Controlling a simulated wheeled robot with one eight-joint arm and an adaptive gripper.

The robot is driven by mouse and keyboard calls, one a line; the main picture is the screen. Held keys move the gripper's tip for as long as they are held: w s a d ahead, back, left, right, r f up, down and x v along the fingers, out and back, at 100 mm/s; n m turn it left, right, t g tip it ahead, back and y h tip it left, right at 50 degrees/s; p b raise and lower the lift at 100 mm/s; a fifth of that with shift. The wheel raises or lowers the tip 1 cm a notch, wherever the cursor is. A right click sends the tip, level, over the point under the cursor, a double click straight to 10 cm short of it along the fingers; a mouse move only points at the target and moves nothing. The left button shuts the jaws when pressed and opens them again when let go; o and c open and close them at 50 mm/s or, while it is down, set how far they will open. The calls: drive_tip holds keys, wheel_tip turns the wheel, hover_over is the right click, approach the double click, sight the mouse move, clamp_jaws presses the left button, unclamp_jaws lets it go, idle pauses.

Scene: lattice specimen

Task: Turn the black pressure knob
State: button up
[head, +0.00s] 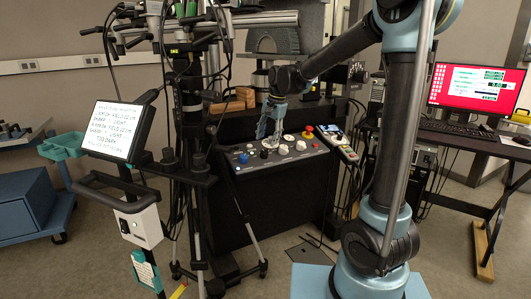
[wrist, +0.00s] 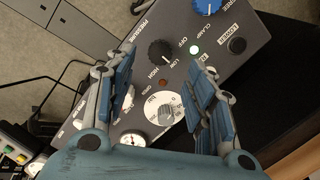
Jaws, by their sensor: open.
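The fingers look empty, and I cannot tell whether either touches the knob. In the head view my gripper (head: 270,138) reaches down over the sloping panel (head: 280,165); the knob there is too small to make out surely.
A red button (head: 307,129) is at the panel's far edge. A tablet stand (head: 119,128) is at left.

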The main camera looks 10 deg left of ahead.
sight(265, 151)
drive_tip(key=x, duration=0.7)
drive_tip(key=shift+f, duration=0.15)
drive_tip(key=c, duration=1.1)
